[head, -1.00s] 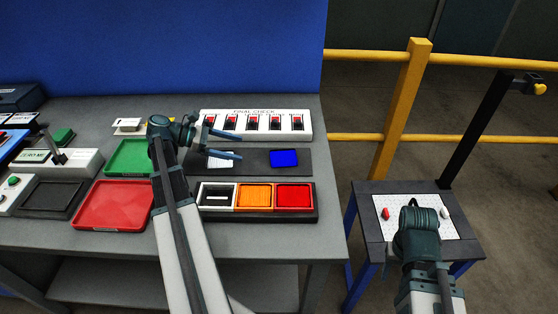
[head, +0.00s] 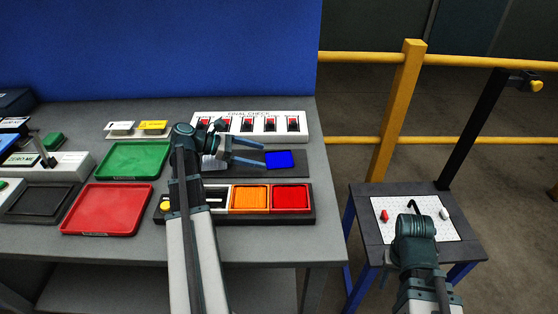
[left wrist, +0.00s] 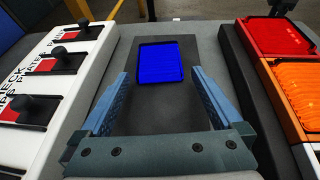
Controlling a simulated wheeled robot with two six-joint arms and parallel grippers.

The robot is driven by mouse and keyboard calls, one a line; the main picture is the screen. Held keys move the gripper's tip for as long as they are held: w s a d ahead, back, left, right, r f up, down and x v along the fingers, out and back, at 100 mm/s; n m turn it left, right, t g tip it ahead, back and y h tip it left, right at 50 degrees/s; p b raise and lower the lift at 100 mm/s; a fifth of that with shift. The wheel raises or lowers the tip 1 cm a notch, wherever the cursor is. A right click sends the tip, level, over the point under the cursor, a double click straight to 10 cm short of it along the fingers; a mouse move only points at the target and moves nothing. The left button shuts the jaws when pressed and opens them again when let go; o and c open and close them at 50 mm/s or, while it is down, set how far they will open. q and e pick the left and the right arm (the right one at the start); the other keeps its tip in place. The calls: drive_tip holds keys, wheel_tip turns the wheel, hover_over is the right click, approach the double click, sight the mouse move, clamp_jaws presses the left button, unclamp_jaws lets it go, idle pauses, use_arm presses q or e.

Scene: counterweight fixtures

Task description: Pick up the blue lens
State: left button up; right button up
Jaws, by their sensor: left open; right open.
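The blue lens (head: 279,160) is a flat, bright blue rectangle lying on a dark mat (head: 300,172) on the grey bench. In the left wrist view the blue lens (left wrist: 161,62) lies straight ahead, just beyond the fingertips and centred between them. My left gripper (head: 262,151) is open and empty, low over the mat, pointing right at the lens with a small gap. It also shows in the left wrist view (left wrist: 160,78). My right gripper (head: 414,206) is over the small side table at the right; its fingers are mostly hidden by its wrist.
A "FINAL CHECK" switch panel (head: 308,136) stands behind the mat. A black holder (head: 260,217) with orange and red lenses is in front. Green (head: 133,142) and red (head: 68,211) trays lie left. The side table (head: 457,252) holds a white perforated board with small parts.

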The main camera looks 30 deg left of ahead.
sight(273, 157)
use_arm(q)
drive_tip(key=b+x, duration=0.1)
drive_tip(key=x, duration=0.4)
drive_tip(key=shift+w+b, duration=0.1)
drive_tip(key=shift+b, duration=0.2)
drive_tip(key=shift+a+r, duration=0.1)
drive_tip(key=shift+r, duration=0.05)
drive_tip(key=c, duration=1.1)
wheel_tip(273, 157, up, 10)
drive_tip(key=p, duration=1)
